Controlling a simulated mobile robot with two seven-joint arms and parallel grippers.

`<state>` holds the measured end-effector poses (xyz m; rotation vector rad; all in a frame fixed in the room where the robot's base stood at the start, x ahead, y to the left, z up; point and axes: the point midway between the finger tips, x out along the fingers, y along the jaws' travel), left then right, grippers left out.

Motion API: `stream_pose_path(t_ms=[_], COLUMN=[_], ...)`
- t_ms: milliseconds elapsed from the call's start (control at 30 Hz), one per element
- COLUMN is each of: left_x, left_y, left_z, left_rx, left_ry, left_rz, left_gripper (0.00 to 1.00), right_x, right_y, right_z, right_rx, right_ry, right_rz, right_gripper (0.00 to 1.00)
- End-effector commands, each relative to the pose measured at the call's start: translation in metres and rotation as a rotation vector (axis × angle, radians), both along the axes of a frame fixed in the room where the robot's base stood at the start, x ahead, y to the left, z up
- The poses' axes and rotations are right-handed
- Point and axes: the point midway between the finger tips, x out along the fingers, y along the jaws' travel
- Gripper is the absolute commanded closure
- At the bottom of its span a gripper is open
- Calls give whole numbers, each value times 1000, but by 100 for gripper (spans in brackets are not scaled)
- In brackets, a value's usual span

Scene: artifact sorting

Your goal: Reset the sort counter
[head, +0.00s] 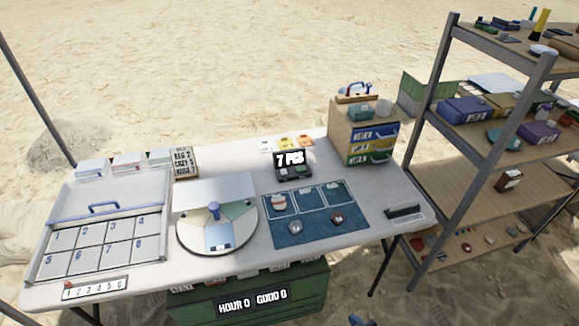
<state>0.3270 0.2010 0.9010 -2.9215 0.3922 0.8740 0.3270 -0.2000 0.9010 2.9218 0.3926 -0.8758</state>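A small dark device (293,172) stands near the back middle of the white table, with a label above it reading "7 PCS". It looks like a counter; any button on it is too small to tell. A second label reading "HOUR 0 GOOD 0" (252,301) shows on the front of a green crate (310,291) below the table's front edge. Neither of my grippers is in the head view, and nothing touches the device.
The white table (365,165) holds a numbered tray (150,190), a round sorting wheel (240,238), a blue mat (315,232) with several small pieces, and a drawer box (345,128). A loaded shelf rack (490,150) stands at right. The table's right front is mostly clear.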

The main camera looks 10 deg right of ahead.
Motion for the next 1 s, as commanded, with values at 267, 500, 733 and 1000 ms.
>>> stream_pose_path(t_ms=[267, 500, 733, 1000], left_x=[0, 0, 0, -1], left_y=[0, 0, 0, 0], left_z=[0, 0, 0, 0], left_rx=[0, 0, 0, -1], left_ry=[0, 1, 1, 2], left_rz=[0, 0, -1, 0], left_gripper=[57, 57, 57, 57], right_x=[0, 0, 0, 0], right_y=[0, 0, 0, 0], right_z=[0, 0, 0, 0], right_rx=[0, 0, 0, 0], right_ry=[0, 0, 0, 0], right_rz=[0, 0, 0, 0], right_gripper=[92, 100, 100, 100])
